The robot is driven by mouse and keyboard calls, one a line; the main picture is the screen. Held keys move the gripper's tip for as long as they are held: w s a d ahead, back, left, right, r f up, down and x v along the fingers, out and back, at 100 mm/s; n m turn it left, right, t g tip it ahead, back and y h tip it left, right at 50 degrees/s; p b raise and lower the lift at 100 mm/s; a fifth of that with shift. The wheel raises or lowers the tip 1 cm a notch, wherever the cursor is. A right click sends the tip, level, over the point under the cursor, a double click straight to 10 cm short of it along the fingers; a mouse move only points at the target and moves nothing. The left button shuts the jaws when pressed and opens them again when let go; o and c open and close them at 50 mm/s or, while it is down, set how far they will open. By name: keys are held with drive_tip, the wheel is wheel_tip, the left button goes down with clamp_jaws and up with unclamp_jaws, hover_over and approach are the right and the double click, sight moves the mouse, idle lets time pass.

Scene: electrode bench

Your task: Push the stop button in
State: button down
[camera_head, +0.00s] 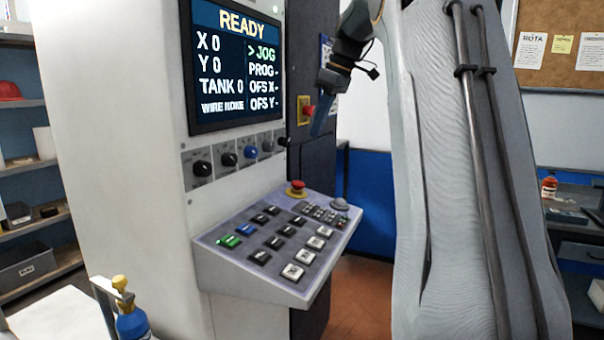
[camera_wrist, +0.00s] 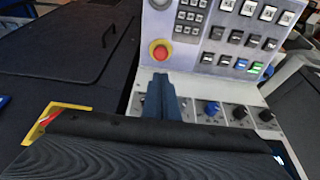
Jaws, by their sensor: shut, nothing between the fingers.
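A red mushroom button (camera_head: 297,185) on a yellow ring sits at the back of the sloped control panel (camera_head: 225,262). It also shows in the wrist view (camera_wrist: 159,51), just beyond the fingertips. A second red button (camera_head: 308,111) sits in a yellow housing on the machine's dark side; in the wrist view a corner of that yellow housing (camera_wrist: 52,114) shows at lower left. No label on either red button is readable. My gripper (camera_head: 319,130) is shut and empty, pointing down, above the panel's red button and apart from it. Its fingers also show in the wrist view (camera_wrist: 160,80).
The screen (camera_head: 238,60) reads READY. A row of knobs (camera_head: 229,159) runs below it, and several keys (camera_head: 263,219) cover the panel. A blue bottle (camera_head: 131,322) stands at lower left. The space right of the panel is open floor.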

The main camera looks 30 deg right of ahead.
drive_tip(key=p, duration=0.3)
approach(298, 181)
drive_tip(key=x, duration=0.4)
drive_tip(key=shift+a+f, duration=0.2)
drive_tip(key=shift+f, duration=0.2)
drive_tip(key=shift+w+a+f, duration=0.1)
drive_tip(key=shift+f, duration=0.6)
